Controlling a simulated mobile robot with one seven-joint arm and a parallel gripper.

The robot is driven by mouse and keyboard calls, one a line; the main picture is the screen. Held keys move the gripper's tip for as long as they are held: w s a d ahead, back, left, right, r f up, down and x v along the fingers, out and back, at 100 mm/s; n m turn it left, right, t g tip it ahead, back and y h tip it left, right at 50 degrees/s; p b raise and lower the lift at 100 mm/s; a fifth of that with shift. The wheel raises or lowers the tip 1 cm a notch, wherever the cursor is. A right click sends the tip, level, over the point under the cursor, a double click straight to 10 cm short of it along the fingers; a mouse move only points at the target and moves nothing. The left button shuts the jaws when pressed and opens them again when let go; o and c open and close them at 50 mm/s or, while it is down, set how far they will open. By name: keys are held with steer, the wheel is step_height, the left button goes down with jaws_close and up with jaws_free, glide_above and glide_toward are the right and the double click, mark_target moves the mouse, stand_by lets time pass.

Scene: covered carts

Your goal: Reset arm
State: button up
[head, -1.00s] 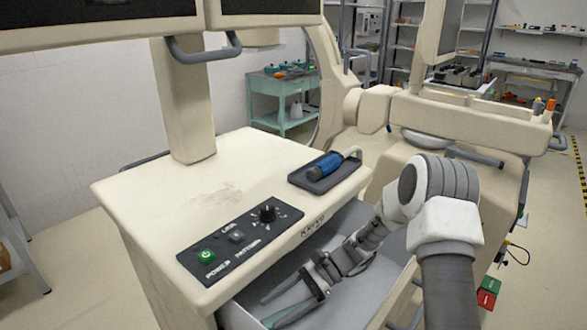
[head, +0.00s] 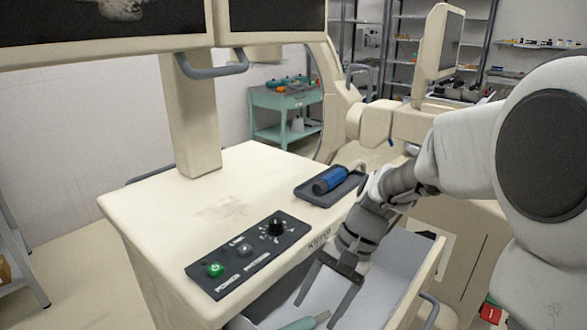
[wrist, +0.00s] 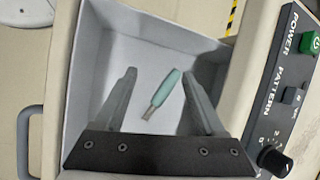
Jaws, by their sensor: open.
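My gripper (head: 331,287) is open and empty above the open drawer (head: 408,255) of the cream cart (head: 150,205). In the wrist view its two fingers (wrist: 158,95) point down into the drawer (wrist: 92,60). A teal-handled tool with a metal tip (wrist: 170,88) lies on the drawer floor, seen between the fingers and apart from them. In the head view only part of its teal handle (head: 298,324) shows at the bottom edge.
A control panel with a green button and knob (head: 250,255) is on the cart top. A blue cylinder (head: 329,180) lies in a dark tray (head: 307,195) near the cart's edge. Monitors (head: 110,45) hang above. A teal side table (head: 285,100) stands behind.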

steer(key=s+d+r+n+t+h, duration=0.55)
steer(key=s+d+r+t, duration=0.25)
steer(key=s+d+r, duration=0.25)
step_height(320, 180, up, 14)
steer(key=a+p, duration=0.1)
steer(key=p, duration=1.3)
steer(key=shift+s+y, duration=0.2)
steer(key=shift+y, duration=0.15)
